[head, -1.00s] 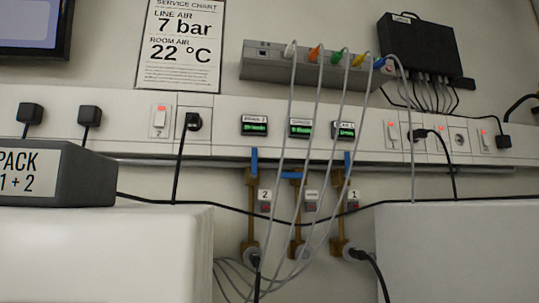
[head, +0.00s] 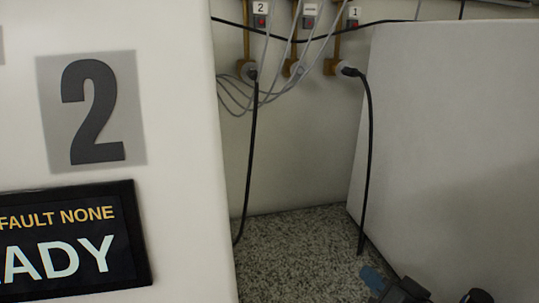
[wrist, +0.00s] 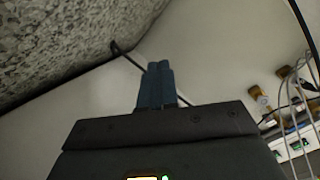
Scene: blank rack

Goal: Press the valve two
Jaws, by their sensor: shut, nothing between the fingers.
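The tag marked 2 (head: 261,8) is at the top of the head view, with a small red element (head: 260,21) under it. A brass pipe (head: 246,42) runs down beside it to a round fitting with a black hose. The upper part of this line is cut off by the frame's top edge. My gripper (head: 373,279) shows at the bottom right of the head view, low near the floor and well away from the tags. In the wrist view, my gripper's blue fingers (wrist: 157,82) are together and empty. Brass fittings (wrist: 260,98) show at the right there.
A white cabinet with a large 2 (head: 170,190) fills the left, with a dark READY display (head: 75,245). Another pale block (head: 450,120) stands at the right. Between them is open speckled floor (head: 290,245). Black hoses (head: 251,150) and grey cables (head: 281,75) hang there.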

